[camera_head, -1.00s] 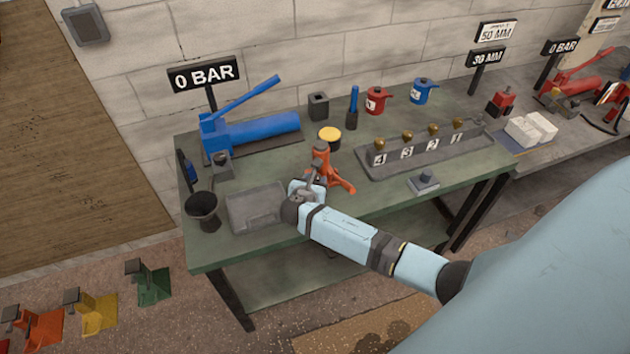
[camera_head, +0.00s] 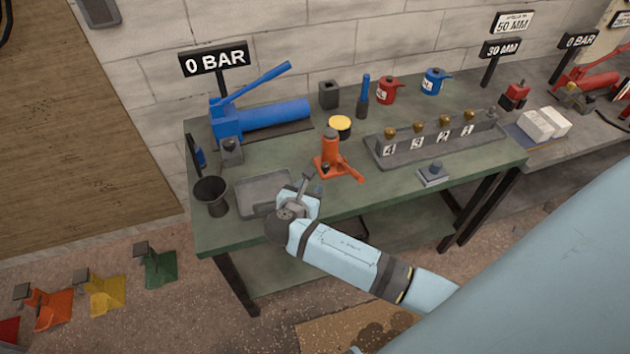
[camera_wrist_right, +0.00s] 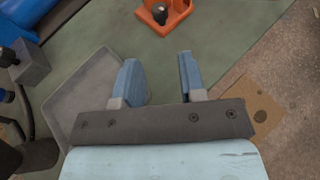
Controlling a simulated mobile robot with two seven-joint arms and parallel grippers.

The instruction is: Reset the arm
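My right gripper (camera_head: 303,190) is over the front of the green bench, by the right side of the grey tray (camera_head: 250,194). In the right wrist view the two blue fingers of the gripper (camera_wrist_right: 160,75) are apart, with only bench top between them. The orange bottle jack (camera_head: 329,152) stands upright on the bench beyond the gripper, apart from it. Its orange base (camera_wrist_right: 165,12) shows at the top of the wrist view. My left gripper is not in view.
The green bench (camera_head: 380,200) also bears a blue hand pump (camera_head: 265,115), a black cup (camera_head: 211,194), a yellow-topped tin (camera_head: 340,124), a numbered rack (camera_head: 440,146) and a grey block (camera_head: 432,174). Coloured stands (camera_head: 105,293) are on the floor at left.

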